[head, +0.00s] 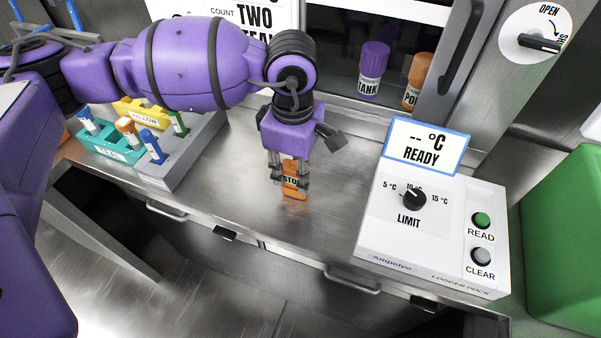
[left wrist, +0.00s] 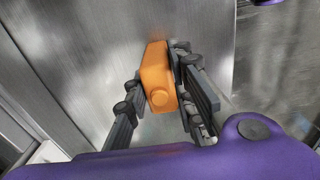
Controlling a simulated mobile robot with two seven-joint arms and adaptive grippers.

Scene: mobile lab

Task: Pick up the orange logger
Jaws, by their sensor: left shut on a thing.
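The orange logger (head: 290,192) is a small orange block with dark lettering, near the middle of the steel counter in the head view. My left gripper (head: 290,181) points down from above with its fingers on both sides of it, shut on it. In the left wrist view the orange logger (left wrist: 157,80) sits between the two dark fingers of the left gripper (left wrist: 160,100). I cannot tell whether its lower end touches the counter. My right gripper is not in view.
A white logger dock (head: 385,245) with a dial and buttons stands to the right. A rack with teal (head: 112,150) and yellow blocks and several tubes is at left. Purple (head: 372,70) and orange (head: 417,80) bottles stand behind glass. A green box (head: 565,240) is far right.

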